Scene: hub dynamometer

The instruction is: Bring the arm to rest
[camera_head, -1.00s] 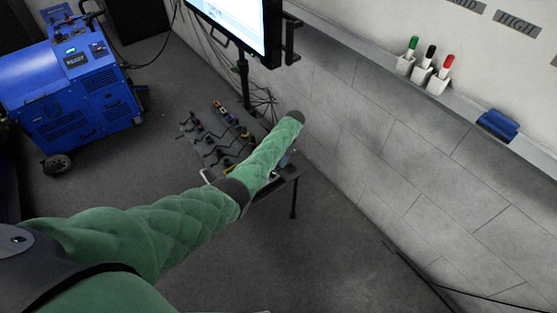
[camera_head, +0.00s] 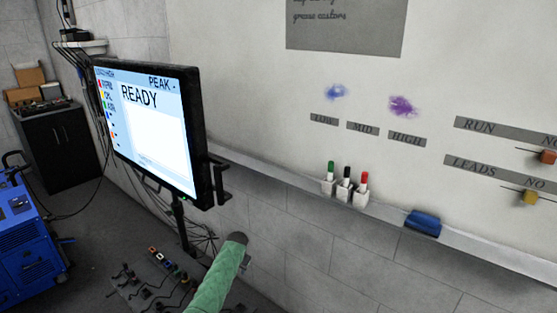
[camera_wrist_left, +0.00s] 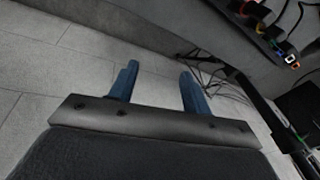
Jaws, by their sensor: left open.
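My left arm, in a green quilted sleeve, comes up from the bottom of the head view, and its dark wrist end (camera_head: 236,238) is in front of the grey block wall. The gripper fingers are hidden in the head view. In the left wrist view my left gripper (camera_wrist_left: 158,82) shows two blue fingers standing well apart, with nothing between them. They point towards the wall and floor. My right gripper is in neither view.
A ledge holds three markers (camera_head: 346,185) and a blue eraser (camera_head: 423,222). A blue machine (camera_head: 30,235) stands at left, near a black cabinet (camera_head: 62,150).

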